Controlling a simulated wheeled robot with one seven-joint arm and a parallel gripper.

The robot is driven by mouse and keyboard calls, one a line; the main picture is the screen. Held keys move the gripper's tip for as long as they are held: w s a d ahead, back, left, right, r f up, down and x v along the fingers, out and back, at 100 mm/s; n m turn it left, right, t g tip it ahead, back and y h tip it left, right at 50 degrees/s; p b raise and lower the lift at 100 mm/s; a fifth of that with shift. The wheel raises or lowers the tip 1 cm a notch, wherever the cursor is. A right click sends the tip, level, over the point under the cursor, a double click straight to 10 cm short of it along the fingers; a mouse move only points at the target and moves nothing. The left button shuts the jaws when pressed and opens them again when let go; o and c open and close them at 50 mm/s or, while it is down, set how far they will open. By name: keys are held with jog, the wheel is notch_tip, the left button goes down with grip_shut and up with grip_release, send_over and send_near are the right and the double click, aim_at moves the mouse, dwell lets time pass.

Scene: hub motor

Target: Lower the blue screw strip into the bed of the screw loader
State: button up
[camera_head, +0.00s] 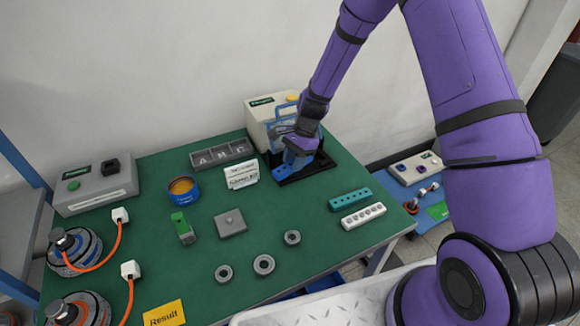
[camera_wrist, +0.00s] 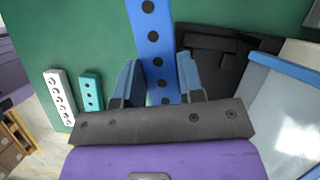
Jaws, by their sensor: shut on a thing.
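In the wrist view my gripper (camera_wrist: 158,68) is shut on the blue screw strip (camera_wrist: 151,25), which has a row of dark holes and extends forward from between the fingers. In the head view my gripper (camera_head: 299,148) is over the screw loader at the back right of the green table. The loader's black bed (camera_head: 328,166) shows around and below it; in the wrist view the bed (camera_wrist: 208,62) lies right of the strip.
A beige box (camera_head: 258,118) with a blue frame stands behind the loader. A teal strip (camera_head: 350,199) and a white strip (camera_head: 363,216) lie in front. A labelled tray (camera_head: 221,153), white card box (camera_head: 241,176) and blue can (camera_head: 183,188) are to the left.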

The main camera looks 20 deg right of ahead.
jog(key=shift+w+d+f+m+t, duration=0.15)
jog(key=shift+w+d+f+m, duration=0.35)
jog(key=shift+w+d, duration=0.65)
jog(key=shift+w+d+f+m+t, duration=0.2)
jog(key=shift+w+d+f+m, duration=0.45)
jog(key=shift+w, duration=0.85)
jog(key=shift+w+d+f+m+t, duration=0.15)
jog(key=shift+w+d+f+m, duration=0.2)
jog(key=shift+w+d, duration=0.85)
jog(key=shift+w+a+f, duration=0.1)
jog(key=shift+a, duration=0.1)
jog(key=shift+f, duration=0.8)
jog(key=shift+s+f, duration=0.2)
jog(key=shift+f, duration=0.1)
